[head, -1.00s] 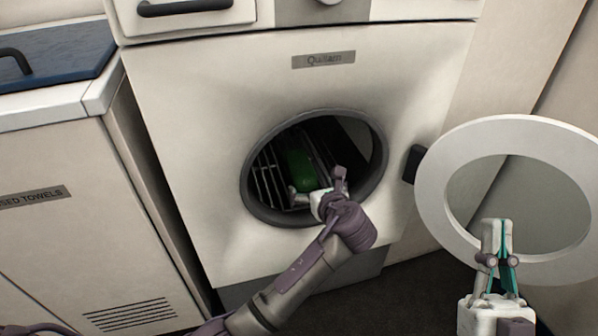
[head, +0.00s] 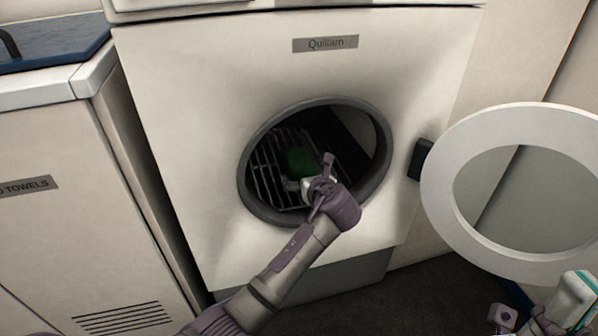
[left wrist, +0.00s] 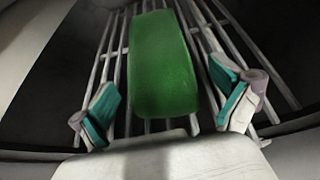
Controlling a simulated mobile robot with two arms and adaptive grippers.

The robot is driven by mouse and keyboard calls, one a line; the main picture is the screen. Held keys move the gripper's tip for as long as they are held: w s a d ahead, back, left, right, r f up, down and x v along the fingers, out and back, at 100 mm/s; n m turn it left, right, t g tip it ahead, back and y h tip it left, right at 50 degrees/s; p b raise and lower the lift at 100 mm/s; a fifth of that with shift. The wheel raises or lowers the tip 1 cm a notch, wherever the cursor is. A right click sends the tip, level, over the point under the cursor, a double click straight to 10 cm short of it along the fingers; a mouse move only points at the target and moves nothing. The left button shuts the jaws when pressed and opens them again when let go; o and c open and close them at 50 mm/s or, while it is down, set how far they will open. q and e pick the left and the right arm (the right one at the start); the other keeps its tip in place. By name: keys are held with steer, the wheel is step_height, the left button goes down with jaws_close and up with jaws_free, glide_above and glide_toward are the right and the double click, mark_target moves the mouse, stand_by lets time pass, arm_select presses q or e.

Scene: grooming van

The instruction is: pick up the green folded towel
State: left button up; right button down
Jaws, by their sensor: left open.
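The green folded towel (head: 299,160) lies on a wire rack inside the round opening of the white machine. In the left wrist view the towel (left wrist: 163,62) is a long green block pointing away from me, between the spread fingers of my left gripper (left wrist: 168,108). There is a visible gap on each side, and the fingers do not grip it. In the head view my left gripper (head: 297,184) reaches into the opening at the towel's near end, partly hidden by my wrist. My right gripper (head: 545,312) is cut off at the bottom right; its jaw state is unclear.
The round door (head: 440,205) stands swung open to the right. The wire rack (left wrist: 118,45) lies under the towel. A cabinet (head: 65,235) labelled for towels stands at the left.

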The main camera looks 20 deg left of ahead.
arm_select(q)
steer(key=shift+a, duration=0.1)
steer(key=c, duration=1.2)
steer(key=shift+r, duration=0.15)
